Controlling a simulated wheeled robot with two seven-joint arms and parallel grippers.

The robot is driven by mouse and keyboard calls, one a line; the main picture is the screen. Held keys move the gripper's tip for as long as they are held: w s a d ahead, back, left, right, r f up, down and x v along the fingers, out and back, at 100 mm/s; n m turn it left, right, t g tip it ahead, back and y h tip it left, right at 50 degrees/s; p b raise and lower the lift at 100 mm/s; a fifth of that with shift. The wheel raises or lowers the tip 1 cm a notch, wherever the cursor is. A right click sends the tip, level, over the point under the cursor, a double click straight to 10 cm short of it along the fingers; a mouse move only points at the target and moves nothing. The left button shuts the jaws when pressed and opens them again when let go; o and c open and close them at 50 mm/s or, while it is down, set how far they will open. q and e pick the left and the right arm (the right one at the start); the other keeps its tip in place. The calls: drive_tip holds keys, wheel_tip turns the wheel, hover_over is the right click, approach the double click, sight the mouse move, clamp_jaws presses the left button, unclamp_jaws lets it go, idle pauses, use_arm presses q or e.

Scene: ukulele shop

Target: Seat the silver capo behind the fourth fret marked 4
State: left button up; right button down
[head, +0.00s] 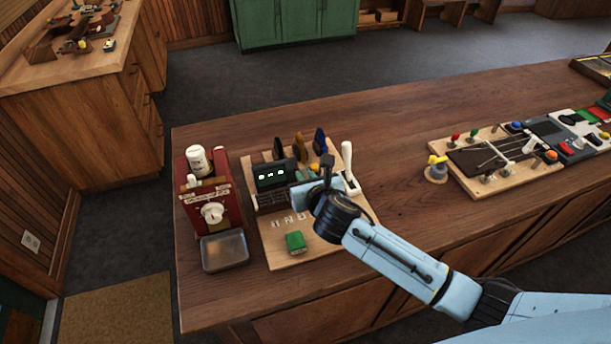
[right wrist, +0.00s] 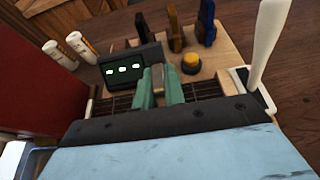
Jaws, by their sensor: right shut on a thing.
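My right gripper (head: 303,192) is over the wooden board at the left part of the counter. In the right wrist view its two green fingers (right wrist: 159,86) point down at a dark strip with fret lines (right wrist: 205,91), which runs out on both sides of them. My left gripper is not in view.
Near the fingers stand a small display (head: 270,176), an orange knob (right wrist: 191,62), dark, brown and blue upright pieces (head: 319,141), and a white lever (head: 347,160). A red box (head: 207,200) and metal tray (head: 224,250) are left. The counter's middle is clear.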

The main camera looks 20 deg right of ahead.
drive_tip(key=shift+p, duration=0.3)
drive_tip(key=shift+f+b, duration=0.4)
drive_tip(key=shift+f, duration=0.25)
idle(0.3)
drive_tip(key=c, duration=1.8)
unclamp_jaws()
drive_tip(key=shift+o, duration=0.2)
drive_tip(key=shift+s+r, duration=0.1)
